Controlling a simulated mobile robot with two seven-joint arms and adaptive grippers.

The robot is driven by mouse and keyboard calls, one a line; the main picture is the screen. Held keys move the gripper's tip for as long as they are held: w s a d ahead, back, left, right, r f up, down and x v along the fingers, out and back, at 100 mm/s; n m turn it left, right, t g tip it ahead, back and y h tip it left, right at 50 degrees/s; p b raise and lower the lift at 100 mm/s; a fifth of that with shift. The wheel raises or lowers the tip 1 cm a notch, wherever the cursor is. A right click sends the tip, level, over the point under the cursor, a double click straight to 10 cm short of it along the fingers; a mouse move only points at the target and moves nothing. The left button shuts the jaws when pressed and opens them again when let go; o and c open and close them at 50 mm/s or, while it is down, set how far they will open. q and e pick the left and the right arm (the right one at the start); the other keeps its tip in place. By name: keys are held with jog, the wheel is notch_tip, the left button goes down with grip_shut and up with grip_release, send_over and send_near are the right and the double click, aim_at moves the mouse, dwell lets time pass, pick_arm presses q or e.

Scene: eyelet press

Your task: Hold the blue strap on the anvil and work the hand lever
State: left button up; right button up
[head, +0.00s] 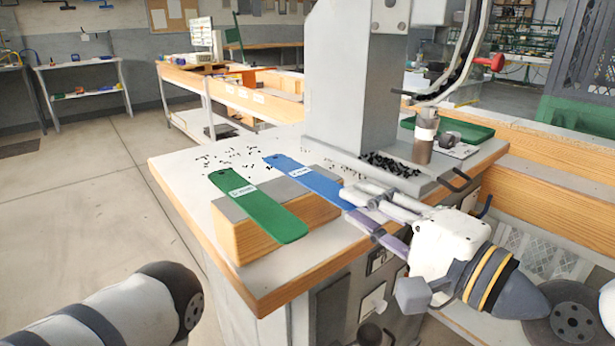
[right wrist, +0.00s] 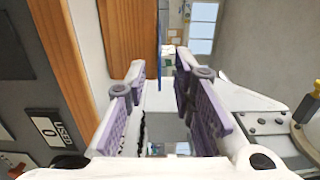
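The blue strap (head: 305,181) lies across a wooden block (head: 262,235), its near right end jutting past the block's edge. A green strap (head: 258,206) lies beside it to the left. My right gripper (head: 352,206) is at the blue strap's jutting end. In the right wrist view its fingers (right wrist: 160,64) are apart, with the blue strap (right wrist: 159,40) seen edge-on between them; contact does not show. The press (head: 345,85) stands behind, with its lever (head: 466,55) at the upper right ending in a red knob (head: 490,62). I cannot clearly pick out the anvil. My left gripper is out of view.
Many small dark pieces (head: 390,165) lie at the press's foot, with more scattered on the bench top (head: 190,170). A green tray (head: 470,130) sits behind the press ram (head: 425,140). The bench's front left is clear. My left arm is at the lower left.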

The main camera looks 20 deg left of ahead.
grip_shut()
jog(key=shift+r, duration=0.15)
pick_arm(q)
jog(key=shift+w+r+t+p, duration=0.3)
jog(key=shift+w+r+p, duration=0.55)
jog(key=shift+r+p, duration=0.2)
pick_arm(e)
jog(key=r+v, duration=0.1)
jog(key=v, duration=0.8)
jog(key=shift+r, duration=0.35)
